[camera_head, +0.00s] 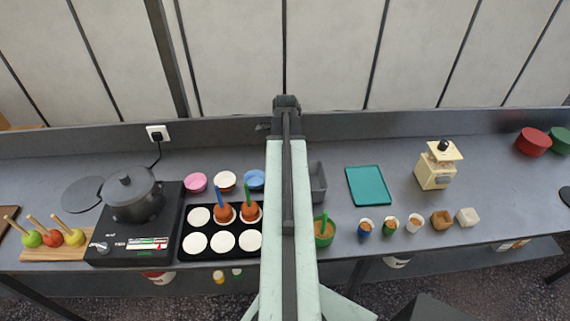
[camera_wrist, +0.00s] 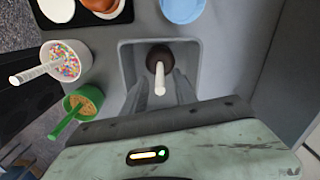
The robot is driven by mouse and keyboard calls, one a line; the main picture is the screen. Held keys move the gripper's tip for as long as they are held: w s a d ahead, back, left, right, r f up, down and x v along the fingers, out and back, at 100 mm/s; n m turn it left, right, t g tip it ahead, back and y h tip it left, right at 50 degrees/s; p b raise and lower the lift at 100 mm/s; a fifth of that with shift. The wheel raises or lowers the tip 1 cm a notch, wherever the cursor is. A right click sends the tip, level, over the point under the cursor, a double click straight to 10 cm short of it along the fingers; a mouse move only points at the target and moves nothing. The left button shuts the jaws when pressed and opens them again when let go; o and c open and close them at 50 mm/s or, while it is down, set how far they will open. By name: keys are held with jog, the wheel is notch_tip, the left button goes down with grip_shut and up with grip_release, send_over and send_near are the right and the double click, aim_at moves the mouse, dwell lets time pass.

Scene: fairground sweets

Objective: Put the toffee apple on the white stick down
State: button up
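A dark brown toffee apple (camera_wrist: 155,56) with a white stick (camera_wrist: 160,80) sits in a grey square bin (camera_wrist: 195,50) in the wrist view, its stick pointing up at the camera. My gripper (camera_wrist: 160,76) is over the bin with its fingers apart, one on each side of the stick, and a gap shows between fingers and stick. In the head view part of the grey bin (camera_head: 319,183) shows right of my arm; the apple and fingers are hidden there. A black tray (camera_head: 183,232) holds white rounds and two orange-brown toffee apples with blue (camera_head: 225,213) and green (camera_head: 249,211) sticks.
A green cup (camera_head: 325,238) stands in front of the bin; a sprinkle cup (camera_wrist: 84,55) is beside it in the wrist view. Pink, white and blue bowls (camera_head: 254,180) stand behind the tray. A hob with a pot (camera_head: 133,197) is left. A teal board (camera_head: 368,185) lies right.

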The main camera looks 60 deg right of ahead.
notch_tip(320, 180, up, 7)
jog(key=p, duration=0.5)
jog(key=shift+r, duration=0.1)
jog(key=w+a+n, duration=0.6)
jog(key=w+a, duration=0.3)
jog(key=a, duration=0.2)
jog(key=w+a+n, duration=0.7)
jog(key=w+a, duration=0.1)
jog(key=a, duration=0.4)
jog(key=w+a+n, duration=0.2)
jog(key=a+n, duration=0.4)
jog(key=a, duration=0.7)
jog(key=w+a+n, duration=0.2)
jog(key=a+n, duration=0.5)
jog(key=a, duration=0.7)
jog(key=shift+w+a+n, duration=0.15)
jog(key=shift+a+n, duration=0.05)
jog(key=shift+n, duration=0.1)
